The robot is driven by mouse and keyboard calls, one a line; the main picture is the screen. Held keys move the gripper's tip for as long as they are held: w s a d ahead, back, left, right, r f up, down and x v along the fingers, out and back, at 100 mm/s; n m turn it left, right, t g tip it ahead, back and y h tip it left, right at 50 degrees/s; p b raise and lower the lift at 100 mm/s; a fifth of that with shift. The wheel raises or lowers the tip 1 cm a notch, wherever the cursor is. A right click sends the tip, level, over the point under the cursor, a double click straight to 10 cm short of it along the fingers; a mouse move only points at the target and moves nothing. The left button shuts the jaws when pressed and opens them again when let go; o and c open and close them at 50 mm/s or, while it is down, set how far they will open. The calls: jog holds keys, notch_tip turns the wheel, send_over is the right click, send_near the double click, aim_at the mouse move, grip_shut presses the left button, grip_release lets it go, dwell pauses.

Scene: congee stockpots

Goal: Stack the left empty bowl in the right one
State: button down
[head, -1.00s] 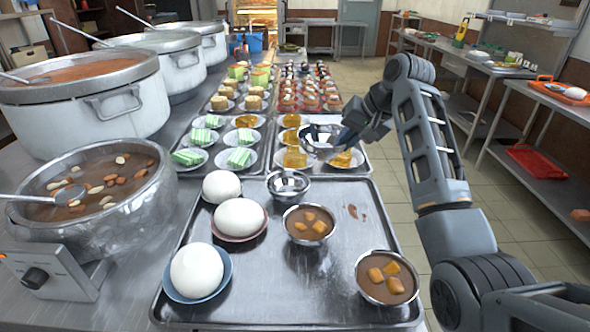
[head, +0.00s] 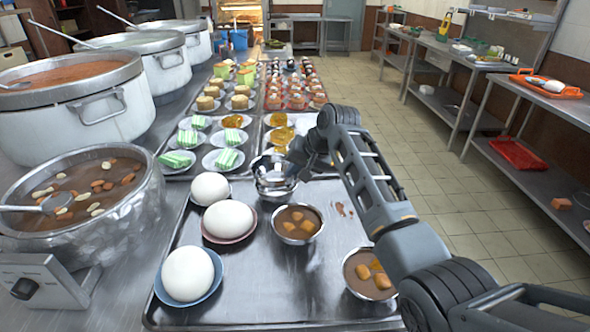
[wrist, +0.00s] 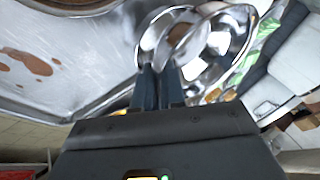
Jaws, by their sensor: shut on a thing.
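My gripper (wrist: 160,75) is shut on the rim of a shiny steel bowl (head: 268,163), empty as far as I see. The other empty steel bowl (head: 274,193) is on the front tray (head: 330,195), just below and nearer the camera. In the head view the two overlap, and I cannot tell whether they touch. In the wrist view the two shiny bowls (wrist: 228,45) overlap just past my fingertips, with rims offset. My gripper partly hides the held bowl in the head view (head: 308,150).
Two bowls of brown congee (head: 298,223) (head: 370,274) stand on the tray's right side. Several white eggs (head: 228,220) on small plates line its left. Several pots (head: 85,195) stand left. Plates of food (head: 226,160) fill the trays behind. Bare tray lies front centre.

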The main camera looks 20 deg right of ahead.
jog(key=shift+f, duration=0.6)
jog(key=c, duration=1.2)
grip_release()
jog(key=shift+r, duration=0.6)
jog(key=b+v, duration=0.1)
jog(key=v, duration=1.1)
jog(key=shift+s, duration=0.1)
